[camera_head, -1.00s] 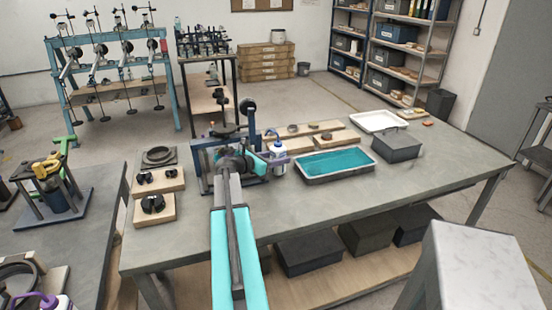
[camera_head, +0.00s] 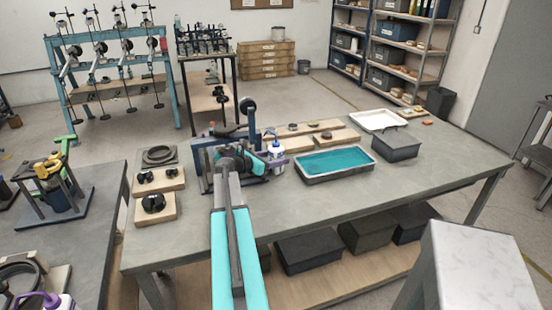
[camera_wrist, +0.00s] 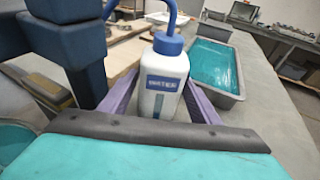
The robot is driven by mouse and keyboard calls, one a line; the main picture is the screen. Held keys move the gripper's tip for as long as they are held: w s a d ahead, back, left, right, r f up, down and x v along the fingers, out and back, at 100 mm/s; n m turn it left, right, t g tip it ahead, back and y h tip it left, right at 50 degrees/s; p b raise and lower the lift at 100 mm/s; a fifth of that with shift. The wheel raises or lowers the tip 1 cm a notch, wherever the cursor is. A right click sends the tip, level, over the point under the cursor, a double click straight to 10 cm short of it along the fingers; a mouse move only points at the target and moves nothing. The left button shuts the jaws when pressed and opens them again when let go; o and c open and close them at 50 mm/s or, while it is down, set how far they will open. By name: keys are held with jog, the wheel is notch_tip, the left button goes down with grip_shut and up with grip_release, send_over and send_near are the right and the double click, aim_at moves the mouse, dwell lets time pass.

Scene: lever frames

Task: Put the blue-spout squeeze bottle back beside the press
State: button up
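The blue-spout squeeze bottle (camera_head: 276,153) is white with a blue cap and stands upright at the right side of the blue press (camera_head: 208,170). In the wrist view the bottle (camera_wrist: 161,85) shows its label between the two purple fingers of my gripper (camera_wrist: 163,90), which look shut on its sides. My gripper (camera_head: 268,162) is low over the table, close to the press. The dark blue press frame (camera_wrist: 75,50) fills the left of the wrist view. The bottle's base is hidden behind my gripper's dark edge, so table contact cannot be told.
A grey tub of teal liquid (camera_head: 310,178) stands right of the bottle. Wooden boards (camera_head: 330,140) lie behind it. A dark box (camera_head: 397,147) and white tray (camera_head: 378,120) are further right. A purple-spout bottle (camera_head: 62,301) is on the left bench. The table front right is clear.

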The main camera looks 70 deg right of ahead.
jog(key=shift+r, duration=0.15)
jog(key=b+v, duration=0.2)
jog(key=v, duration=1)
jog(key=shift+s, duration=0.1)
dwell(0.9)
